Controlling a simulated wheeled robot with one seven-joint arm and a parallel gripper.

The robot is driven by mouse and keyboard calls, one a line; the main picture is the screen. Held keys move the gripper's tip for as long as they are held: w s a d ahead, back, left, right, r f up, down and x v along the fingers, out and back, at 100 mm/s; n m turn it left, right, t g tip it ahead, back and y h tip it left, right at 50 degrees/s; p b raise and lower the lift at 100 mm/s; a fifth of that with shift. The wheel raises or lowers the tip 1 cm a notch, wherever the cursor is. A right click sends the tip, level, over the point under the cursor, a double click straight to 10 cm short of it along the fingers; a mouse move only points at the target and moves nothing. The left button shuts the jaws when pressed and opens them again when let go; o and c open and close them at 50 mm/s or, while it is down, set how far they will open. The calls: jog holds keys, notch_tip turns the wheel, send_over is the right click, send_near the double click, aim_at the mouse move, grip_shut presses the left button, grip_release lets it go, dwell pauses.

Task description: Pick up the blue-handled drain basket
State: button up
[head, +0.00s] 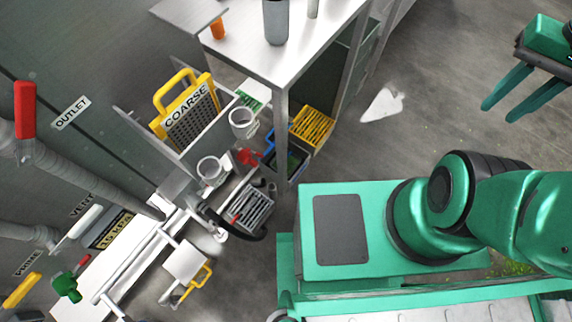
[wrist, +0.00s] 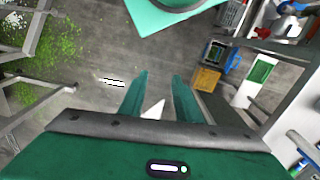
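What looks like the blue-handled drain basket (head: 296,164) is a dark basket with blue edging, low on the floor by the table leg in the head view. A blue piece shows left of the leg, and the leg hides part of it. In the wrist view a small dark and blue shape (wrist: 215,53) lies right of centre, above a yellow box. My gripper (head: 498,112) is at the upper right of the head view, far from the basket. Its two green fingers are spread with nothing between them, as the wrist view (wrist: 157,82) also shows.
A yellow slotted basket (head: 313,127) stands close beside the blue one. A grey table (head: 262,52) rises over them. A yellow COARSE screen (head: 188,112), pipes and white cups (head: 242,122) are at the left. The floor (head: 430,90) between my gripper and the table is mostly open.

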jog(key=w+f+n, duration=0.1)
jog(key=w+f, duration=0.4)
jog(key=w, duration=0.5)
jog(key=w+f+n, duration=0.1)
jog(key=w+f, duration=0.3)
jog(key=w, duration=0.7)
jog(key=w+a+f+n+t+y, duration=0.1)
jog(key=w+a+f, duration=0.3)
jog(key=w+f, duration=0.45)
jog(key=w+a+f+t, duration=0.1)
jog(key=w+a+f, duration=0.4)
jog(key=f, duration=0.6)
jog(key=w+a+f+y, duration=0.1)
jog(key=a+f, duration=0.5)
jog(key=f, duration=0.6)
jog(key=w+a+f+y, duration=0.15)
jog(key=a+f, duration=0.45)
jog(key=f, duration=0.6)
jog(key=s+a+f+m+t+y, duration=0.1)
jog(key=s+a+f, duration=0.3)
jog(key=f, duration=0.3)
jog(key=s+a+f+m, duration=0.2)
jog(key=s+a+f, duration=0.2)
jog(key=f, duration=0.4)
jog(key=s+a+f+m+t+y, duration=0.1)
jog(key=s+a+f, duration=0.3)
jog(key=f, duration=0.3)
jog(key=shift+x, duration=5.35)
jog(key=shift+s, duration=0.15)
